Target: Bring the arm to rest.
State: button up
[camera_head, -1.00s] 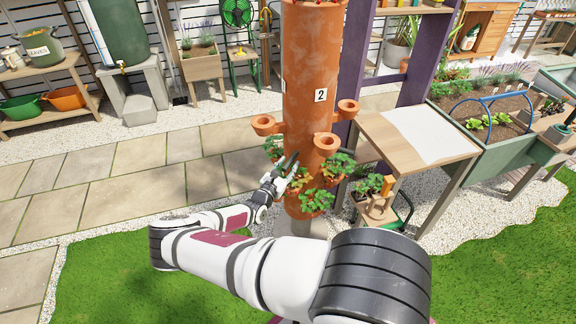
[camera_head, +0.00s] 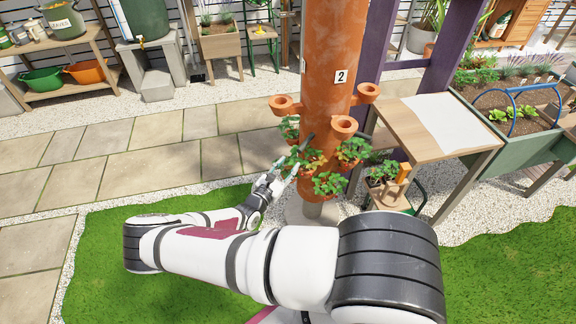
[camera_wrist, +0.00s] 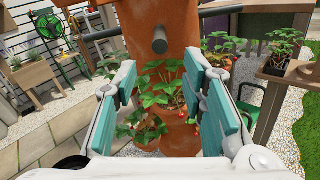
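My gripper (camera_head: 281,170) is at the left front of a tall terracotta planter tower (camera_head: 333,45) marked with a 2. In the wrist view my gripper (camera_wrist: 165,100) has its teal-padded fingers spread wide, with nothing held between them. Beyond the fingers, strawberry plants (camera_wrist: 160,88) with red fruit grow in the tower's pockets. In the head view leafy plants (camera_head: 328,183) fill the lower pockets, close to my fingertips; I cannot tell if they touch. Empty cup-shaped pockets (camera_head: 343,126) stick out above them.
A wooden table (camera_head: 405,125) with a white sheet stands right of the tower. Below it is a small stand with potted plants (camera_head: 384,172). A green raised bed (camera_head: 480,140) is farther right. Paving (camera_head: 150,150) to the left is clear. Shelves and a green barrel line the back.

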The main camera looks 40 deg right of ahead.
dwell(0.3)
jog(key=s+a+r+m+g+y, duration=0.2)
jog(key=s+a+r+m+y, duration=0.25)
jog(key=r, duration=0.65)
jog(key=s+a+r+m+g+y, duration=0.1)
jog(key=a+r+m+g+y, duration=0.2)
jog(key=a+r+m, duration=0.5)
jog(key=s+a+r+m+g+y, duration=0.25)
jog(key=r+m+y, duration=0.2)
jog(key=r, duration=0.85)
jog(key=s+a+r+m+t+y, duration=0.1)
jog(key=s+a+r+t+y, duration=0.1)
jog(key=s+r, duration=0.6)
jog(key=s+a+r+m+t+y, duration=0.1)
jog(key=s+a+r+t+y, duration=0.2)
jog(key=s+a+r, duration=0.3)
notch_tip(320, 180, up, 3)
jog(key=s+t, duration=0.1)
jog(key=s, duration=0.2)
jog(key=shift+a+f+m+t, duration=0.15)
jog(key=shift+a+m+t, duration=0.1)
jog(key=shift+m+t, duration=0.15)
jog(key=shift+c, duration=0.6)
jog(key=shift+d, duration=0.1)
